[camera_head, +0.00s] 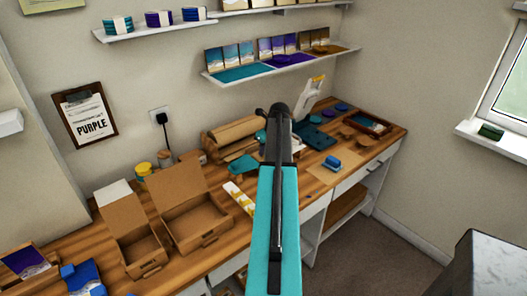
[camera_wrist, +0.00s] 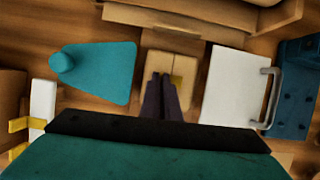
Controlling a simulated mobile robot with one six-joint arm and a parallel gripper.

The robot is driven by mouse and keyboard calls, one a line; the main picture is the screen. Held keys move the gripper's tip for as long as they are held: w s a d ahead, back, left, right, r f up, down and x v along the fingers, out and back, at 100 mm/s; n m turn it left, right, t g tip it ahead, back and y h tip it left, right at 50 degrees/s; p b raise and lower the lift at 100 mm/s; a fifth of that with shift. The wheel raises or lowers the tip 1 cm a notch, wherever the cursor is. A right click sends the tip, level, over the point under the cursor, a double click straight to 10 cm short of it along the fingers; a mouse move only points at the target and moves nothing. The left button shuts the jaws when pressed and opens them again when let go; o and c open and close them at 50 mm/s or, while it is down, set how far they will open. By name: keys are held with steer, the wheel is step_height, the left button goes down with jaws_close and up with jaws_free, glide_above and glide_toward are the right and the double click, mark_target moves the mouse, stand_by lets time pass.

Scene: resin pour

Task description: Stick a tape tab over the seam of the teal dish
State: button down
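My gripper (camera_wrist: 162,78) is in the wrist view with its dark fingers close together. A small yellow tape tab (camera_wrist: 177,79) shows at the fingertips, overlapping the view of a tan parcel (camera_wrist: 171,65) with a line across its top. Whether the tab touches the parcel, I cannot tell. No bare teal dish is clear; it may be inside the tan wrapping. A white strip with yellow tabs (camera_wrist: 42,105) lies at the left of the wrist view, and also on the bench in the head view (camera_head: 238,196). My arm hides the gripper in the head view.
A flat teal piece with a round knob (camera_wrist: 100,72) lies left of the parcel. A white board (camera_wrist: 234,85) and a dark teal piece (camera_wrist: 296,88) lie to its right. Open cardboard boxes (camera_head: 190,205) stand on the bench's left; a paper roll (camera_head: 232,133) is at the back.

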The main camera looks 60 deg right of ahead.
steer(key=shift+s+f, duration=0.1)
steer(key=shift+f, duration=0.2)
stand_by(0.9)
steer(key=c, duration=1.9)
jaws_free()
steer(key=shift+c, duration=0.2)
steer(key=shift+r, duration=0.1)
steer(key=shift+r+p, duration=2.6)
steer(key=shift+r, duration=1.35)
